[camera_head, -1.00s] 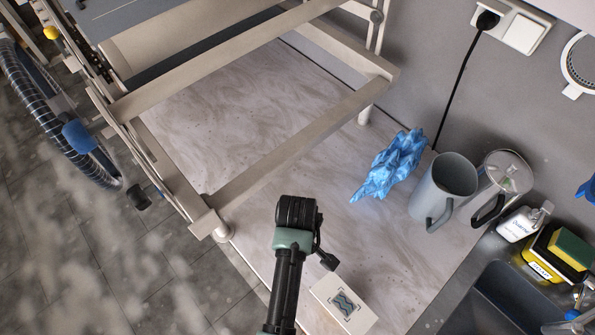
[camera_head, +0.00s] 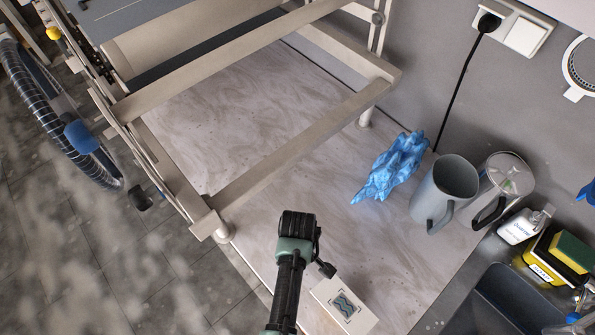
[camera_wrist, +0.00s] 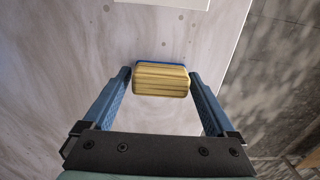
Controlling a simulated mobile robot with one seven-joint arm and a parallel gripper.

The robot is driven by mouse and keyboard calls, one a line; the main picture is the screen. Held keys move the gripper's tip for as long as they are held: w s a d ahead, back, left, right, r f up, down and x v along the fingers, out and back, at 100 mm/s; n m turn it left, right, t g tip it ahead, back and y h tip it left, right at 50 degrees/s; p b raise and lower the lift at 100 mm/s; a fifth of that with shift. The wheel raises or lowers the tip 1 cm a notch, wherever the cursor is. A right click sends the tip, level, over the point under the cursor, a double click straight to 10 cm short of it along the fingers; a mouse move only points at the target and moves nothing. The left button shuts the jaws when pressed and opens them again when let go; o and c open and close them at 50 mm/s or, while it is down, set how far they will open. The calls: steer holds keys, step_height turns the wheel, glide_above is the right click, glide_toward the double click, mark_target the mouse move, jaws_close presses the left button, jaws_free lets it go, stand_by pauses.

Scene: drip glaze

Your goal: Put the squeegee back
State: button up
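The squeegee (camera_wrist: 161,80) shows in the wrist view as a ribbed, wood-coloured block with a blue strip along its far edge. A white card (camera_head: 327,292) with a wavy squeegee-like mark lies on the board just below and right of the wrist. One edge of a white card (camera_wrist: 180,2) shows in the wrist view.
A beige frame (camera_head: 300,145) stands on the board (camera_head: 325,215) to the left and behind. A crumpled blue glove (camera_head: 390,165), a grey jug (camera_head: 440,195) and a clear jug (camera_head: 508,178) stand to the right. A dark sink (camera_head: 500,305) lies at lower right.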

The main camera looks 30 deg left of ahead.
steer(key=shift+o, duration=0.2)
step_height(320, 180, up, 12)
steer(key=shift+r, duration=0.2)
stand_by(0.4)
steer(key=shift+f, duration=0.1)
stand_by(0.4)
